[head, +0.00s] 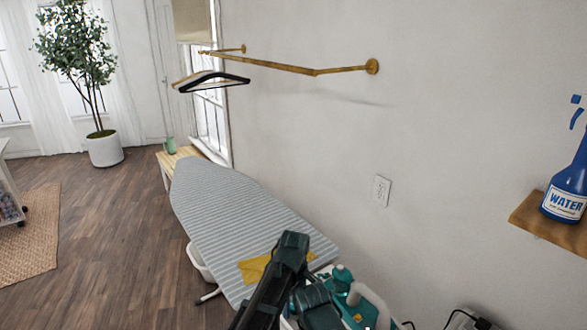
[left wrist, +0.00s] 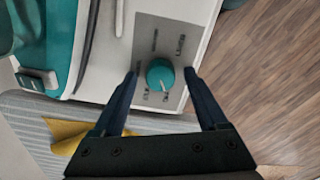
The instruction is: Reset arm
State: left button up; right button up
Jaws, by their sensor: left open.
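My left arm comes in at the bottom middle of the head view, over the near end of the ironing board, and hides part of a teal and white appliance (head: 343,275). In the left wrist view, my left gripper (left wrist: 162,72) is open. Its two fingers stand on either side of a round teal knob (left wrist: 160,75) on the appliance's grey dial panel (left wrist: 150,35). I cannot tell whether the fingers touch the knob. My right gripper is not in view.
The striped ironing board (head: 215,210) carries a yellow cloth (head: 253,269). A brass rail (head: 290,68) with hangers (head: 210,80) juts from the wall. A blue spray bottle (head: 568,185) stands on a wooden shelf (head: 540,222) at right.

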pick_arm(q)
jog(key=m, duration=0.7)
jog(key=shift+r, duration=0.1)
dwell(0.5)
